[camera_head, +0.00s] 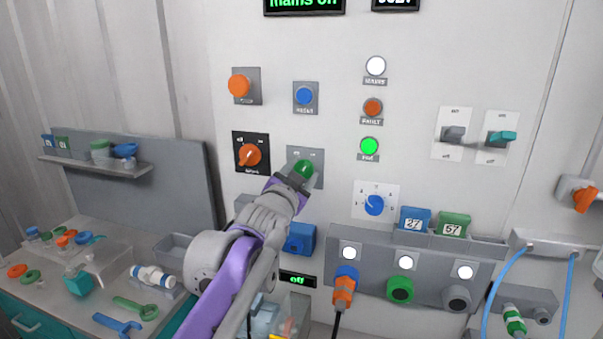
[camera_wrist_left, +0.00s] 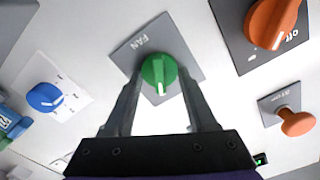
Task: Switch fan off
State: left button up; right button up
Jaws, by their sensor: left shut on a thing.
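The green fan knob (camera_head: 304,168) sits on a grey plate (camera_head: 319,156) on the pale wall panel. In the left wrist view the green knob (camera_wrist_left: 158,74) lies between the fingers, and its white mark points down toward the gripper. Its plate is lettered FAN. My left gripper (camera_head: 297,178) is shut on the knob, and it shows in the left wrist view (camera_wrist_left: 159,88) with a finger on each side. The gripper partly covers the plate in the head view. The fan lamp (camera_head: 369,146) glows bright green. My right gripper is not in view.
An orange rotary switch (camera_head: 249,155) is left of the fan knob, a blue button (camera_head: 305,96) above, and a blue dial (camera_head: 374,205) lower right. A box shelf (camera_head: 410,237) and plugs project below. A cluttered bench (camera_head: 60,290) stands lower left.

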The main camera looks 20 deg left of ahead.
pick_arm(q)
jog(key=shift+n, duration=0.3)
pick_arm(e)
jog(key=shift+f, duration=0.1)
pick_arm(q)
jog(key=n+b, duration=0.1)
jog(key=n, duration=0.4)
jog(key=shift+a+n, duration=0.15)
jog(key=shift+n, duration=0.15)
jog(key=n+b, duration=0.1)
jog(key=n, duration=0.4)
jog(key=shift+a, duration=0.1)
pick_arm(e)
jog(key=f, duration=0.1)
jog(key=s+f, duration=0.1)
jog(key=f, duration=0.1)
pick_arm(q)
jog(key=shift+n, duration=0.4)
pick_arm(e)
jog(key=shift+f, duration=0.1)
pick_arm(q)
jog(key=o, duration=1.3)
jog(key=shift+o, duration=0.2)
jog(key=shift+s, duration=0.15)
